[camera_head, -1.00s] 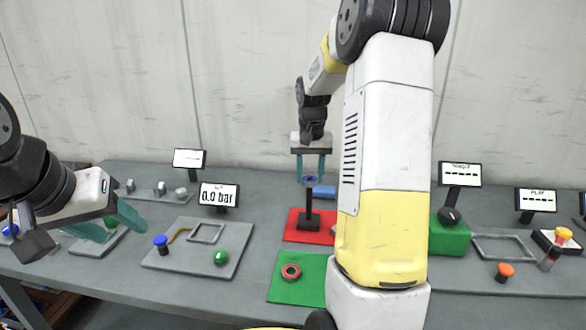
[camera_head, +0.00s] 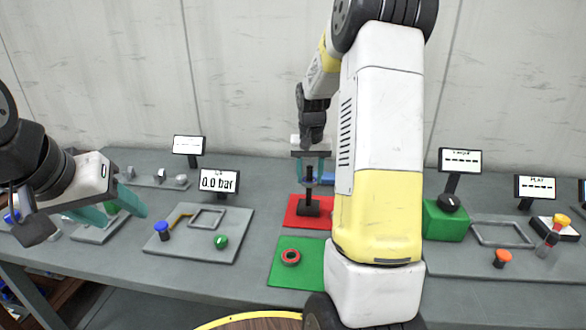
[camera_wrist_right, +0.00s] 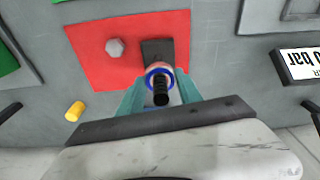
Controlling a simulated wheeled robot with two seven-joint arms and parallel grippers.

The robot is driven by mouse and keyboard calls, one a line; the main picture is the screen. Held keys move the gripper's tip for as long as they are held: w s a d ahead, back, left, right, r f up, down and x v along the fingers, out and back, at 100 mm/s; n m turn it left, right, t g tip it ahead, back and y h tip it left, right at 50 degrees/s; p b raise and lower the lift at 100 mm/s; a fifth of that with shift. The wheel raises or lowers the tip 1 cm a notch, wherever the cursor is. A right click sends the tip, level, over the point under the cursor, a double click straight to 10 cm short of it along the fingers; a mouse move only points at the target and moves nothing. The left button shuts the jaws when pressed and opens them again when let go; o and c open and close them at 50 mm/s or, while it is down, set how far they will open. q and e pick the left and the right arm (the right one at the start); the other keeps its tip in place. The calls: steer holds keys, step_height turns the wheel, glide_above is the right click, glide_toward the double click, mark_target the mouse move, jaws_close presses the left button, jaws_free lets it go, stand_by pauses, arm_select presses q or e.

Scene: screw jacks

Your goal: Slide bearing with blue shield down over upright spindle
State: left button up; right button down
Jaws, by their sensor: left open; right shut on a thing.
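The bearing with the blue shield (camera_wrist_right: 149,80) is held between the fingertips of my right gripper (camera_head: 311,180). The dark upright spindle (camera_wrist_right: 160,97) passes through its ring in the right wrist view, its top standing out toward the camera. The bearing is around the spindle, above its black base (camera_head: 308,211), which stands on the red mat (camera_head: 296,219). In the head view the fingers partly hide the bearing. My left gripper (camera_head: 112,211) is open and empty at the far left, away from the spindle.
A bearing with a red shield (camera_head: 290,257) lies on the green mat (camera_head: 283,275) in front. A grey hex piece (camera_wrist_right: 115,47) sits on the red mat beside the base. A yellow cylinder (camera_wrist_right: 74,111) lies nearby. My right arm hides part of the table.

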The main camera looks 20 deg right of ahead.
steer(key=c, duration=0.7)
jaws_free()
steer(key=shift+s+a+r, duration=0.1)
steer(key=shift+s+r, duration=0.05)
steer(key=shift+r, duration=1.15)
steer(key=shift+s+r, duration=0.15)
steer(key=shift+r, duration=1.1)
steer(key=shift+s+a+r, duration=0.1)
steer(key=shift+s+r, duration=0.05)
steer(key=shift+r, duration=1.15)
steer(key=s+a+r+n+t+y, duration=0.1)
steer(key=s+a+r, duration=0.3)
steer(key=s, duration=0.1)
steer(key=s+a+r+n+t, duration=0.1)
steer(key=s+a+r, duration=0.25)
steer(key=s, duration=0.25)
steer(key=s+a+t, duration=0.1)
steer(key=s+a, duration=0.1)
steer(key=s, duration=0.2)
steer(key=s+a+n+t+y, duration=0.1)
steer(key=s+a, duration=0.1)
steer(key=s, duration=0.3)
steer(key=s+a+n, duration=0.1)
steer(key=s+a, duration=0.1)
steer(key=s, duration=0.2)
steer(key=shift+s+r+t+y, duration=0.15)
steer(key=shift+s+t+y, duration=0.15)
steer(key=shift+t, duration=0.1)
